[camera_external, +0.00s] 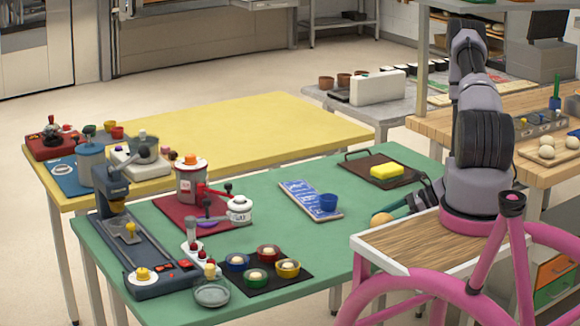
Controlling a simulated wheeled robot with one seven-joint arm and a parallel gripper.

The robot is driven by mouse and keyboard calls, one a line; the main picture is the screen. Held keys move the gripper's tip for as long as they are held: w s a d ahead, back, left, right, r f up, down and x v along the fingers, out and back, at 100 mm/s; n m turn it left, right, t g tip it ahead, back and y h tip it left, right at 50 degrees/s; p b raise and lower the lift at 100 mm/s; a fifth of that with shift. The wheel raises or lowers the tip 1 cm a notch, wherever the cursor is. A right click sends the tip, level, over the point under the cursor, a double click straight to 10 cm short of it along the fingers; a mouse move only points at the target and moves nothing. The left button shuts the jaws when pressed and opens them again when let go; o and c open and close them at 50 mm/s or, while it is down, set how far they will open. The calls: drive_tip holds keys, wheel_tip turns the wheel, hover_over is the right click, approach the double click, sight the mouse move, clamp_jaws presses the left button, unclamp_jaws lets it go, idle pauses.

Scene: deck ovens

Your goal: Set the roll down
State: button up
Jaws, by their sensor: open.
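A round tan thing, apparently the roll (382,219), rests at the right front edge of the green table (345,180). It lies against the left end of a long teal piece (402,211). Dark, finger-like parts that look like my gripper (425,192) show just right of and above the roll, apart from it. My arm's base and lower links hide much of this spot, so the space between the fingertips is hard to make out. The gripper is open, and I see nothing held in it.
A dark tray (355,168) with a yellow sponge-like block (386,172) lies behind the roll. Several small bowls stand on a black mat (285,284). Green tabletop is clear between the blue board and the roll.

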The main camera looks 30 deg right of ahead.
drive_tip(key=v, duration=1.2)
drive_tip(key=w+a+r+n+g+h, duration=0.1)
drive_tip(key=a+r+n+g, duration=0.2)
drive_tip(key=r, duration=0.4)
drive_tip(key=w+a+r+n+h, duration=0.1)
drive_tip(key=a+r+n, duration=0.1)
drive_tip(key=r+n, duration=0.4)
drive_tip(key=w+a+r+n+g, duration=0.1)
drive_tip(key=a+r+n+g, duration=0.15)
drive_tip(key=r, duration=0.55)
drive_tip(key=s+a+r+n+t+h, duration=0.2)
drive_tip(key=s+a+r+n+h, duration=0.1)
drive_tip(key=r, duration=0.7)
drive_tip(key=s+a+r+n+t+h, duration=0.3)
drive_tip(key=r+n, duration=0.3)
drive_tip(key=r, duration=0.4)
drive_tip(key=shift+s+a+r+t, duration=0.4)
drive_tip(key=shift+s+a, duration=0.25)
drive_tip(key=shift+s, duration=0.2)
